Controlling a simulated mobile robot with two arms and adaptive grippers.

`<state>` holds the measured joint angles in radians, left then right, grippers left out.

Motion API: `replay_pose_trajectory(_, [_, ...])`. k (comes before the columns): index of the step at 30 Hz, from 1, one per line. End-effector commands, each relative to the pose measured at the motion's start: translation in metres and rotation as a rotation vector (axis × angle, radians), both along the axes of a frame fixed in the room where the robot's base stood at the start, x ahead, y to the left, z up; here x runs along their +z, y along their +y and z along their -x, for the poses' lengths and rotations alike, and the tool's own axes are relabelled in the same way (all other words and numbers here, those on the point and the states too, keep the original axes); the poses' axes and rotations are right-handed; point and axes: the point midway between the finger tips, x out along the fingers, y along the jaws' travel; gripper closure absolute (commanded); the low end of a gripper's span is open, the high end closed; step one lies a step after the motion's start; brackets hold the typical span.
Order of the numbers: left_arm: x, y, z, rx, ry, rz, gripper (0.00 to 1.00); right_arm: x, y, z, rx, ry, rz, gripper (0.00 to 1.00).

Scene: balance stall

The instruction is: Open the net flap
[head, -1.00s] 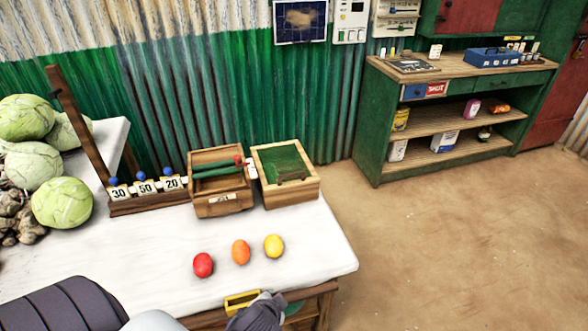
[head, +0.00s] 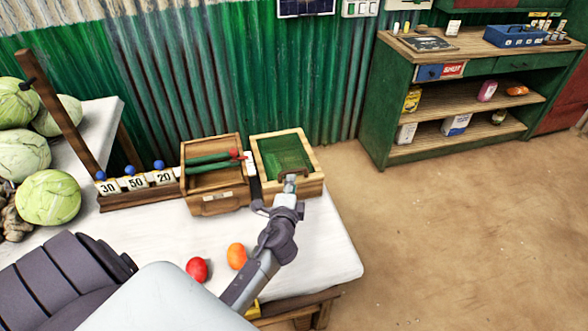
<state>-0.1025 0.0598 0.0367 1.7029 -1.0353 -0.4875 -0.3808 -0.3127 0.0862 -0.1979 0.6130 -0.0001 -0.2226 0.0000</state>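The net flap (head: 283,153) is a green mesh panel on top of a square wooden box (head: 312,176) on the white table. It looks closed, lying flat within the box's frame. My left gripper (head: 288,181) is at the flap's front edge, where a dark bar showed before. The gripper covers most of that bar. Whether its fingers are open, shut or touching the bar is too small to tell. My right gripper is not in view.
A wooden tray (head: 215,205) with green and red sticks stands left of the box. Tagged blocks (head: 136,184) stand further left, near cabbages (head: 48,198). Red (head: 197,270) and orange (head: 236,256) fruits lie on the table (head: 335,250). My arm crosses the table's front.

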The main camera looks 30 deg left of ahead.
Motion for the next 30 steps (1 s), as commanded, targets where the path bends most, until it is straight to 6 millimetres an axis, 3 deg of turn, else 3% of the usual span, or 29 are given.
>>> replay_pose_trajectory(4, [-0.005,0.014,-0.028,0.001,0.000,0.000,0.75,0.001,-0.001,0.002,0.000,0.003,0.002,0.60])
replay_pose_trajectory(9, [-0.011,0.026,-0.050,0.002,0.000,0.001,0.75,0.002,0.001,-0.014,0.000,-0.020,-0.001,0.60])
replay_pose_trajectory(13, [-0.013,0.031,-0.059,0.001,0.000,0.002,0.75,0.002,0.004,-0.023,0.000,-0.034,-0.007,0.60])
replay_pose_trajectory(23, [-0.014,0.032,-0.063,0.001,0.000,0.003,0.75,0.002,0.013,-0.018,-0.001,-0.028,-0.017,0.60])
replay_pose_trajectory(28, [-0.014,0.032,-0.063,0.001,0.000,0.002,1.00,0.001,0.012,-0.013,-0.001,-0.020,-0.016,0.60])
replay_pose_trajectory(30, [-0.014,0.032,-0.062,0.001,0.000,0.002,1.00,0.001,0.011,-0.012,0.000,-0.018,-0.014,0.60])
